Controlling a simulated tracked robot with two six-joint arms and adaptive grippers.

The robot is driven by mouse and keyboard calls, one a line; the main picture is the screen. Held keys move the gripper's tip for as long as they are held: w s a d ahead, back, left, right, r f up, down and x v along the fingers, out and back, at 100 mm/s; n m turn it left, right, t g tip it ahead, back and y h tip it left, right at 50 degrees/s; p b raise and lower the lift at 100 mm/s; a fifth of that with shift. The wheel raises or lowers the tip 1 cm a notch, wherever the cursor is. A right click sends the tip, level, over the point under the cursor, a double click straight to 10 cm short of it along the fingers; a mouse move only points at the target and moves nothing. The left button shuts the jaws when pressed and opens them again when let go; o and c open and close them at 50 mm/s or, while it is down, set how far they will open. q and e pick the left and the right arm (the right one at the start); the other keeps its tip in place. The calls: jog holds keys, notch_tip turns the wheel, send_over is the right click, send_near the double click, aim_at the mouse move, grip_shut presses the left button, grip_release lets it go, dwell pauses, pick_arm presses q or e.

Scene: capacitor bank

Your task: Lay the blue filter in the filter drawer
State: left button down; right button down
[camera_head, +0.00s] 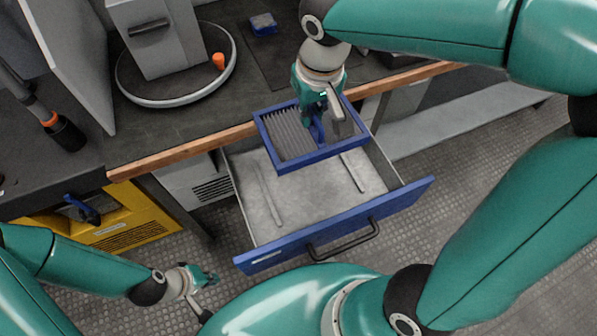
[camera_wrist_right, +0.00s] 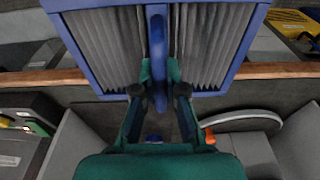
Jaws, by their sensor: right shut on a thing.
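The blue filter (camera_head: 287,140) has a blue frame with grey pleats and a central blue bar. My right gripper (camera_head: 320,112) is shut on that bar, and its fingers close around the bar in the right wrist view (camera_wrist_right: 160,90). The filter hangs above the back part of the open filter drawer (camera_head: 300,198), roughly level. The drawer is pulled out, with a grey floor, two light strips and a blue front with a dark handle. My left gripper (camera_head: 208,277) is low at the left, apart from the drawer; its fingers are too small to read.
The dark worktop with a wooden edge (camera_head: 185,152) runs behind the drawer. On it are a grey machine on a round plate (camera_head: 175,95), an orange knob (camera_head: 218,61) and a small blue block (camera_head: 263,24). A yellow unit (camera_head: 125,220) stands below left. The drawer floor looks clear of other objects.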

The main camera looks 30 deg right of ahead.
jog(key=shift+f, duration=0.6)
notch_tip(320, 180, down, 19)
jog(key=b, duration=0.6)
jog(key=shift+r, duration=0.2)
jog(key=shift+f, duration=0.2)
jog(key=c, duration=1.2)
grip_release()
jog(key=shift+r, duration=0.1)
jog(key=shift+c, duration=0.2)
jog(key=shift+r, duration=0.1)
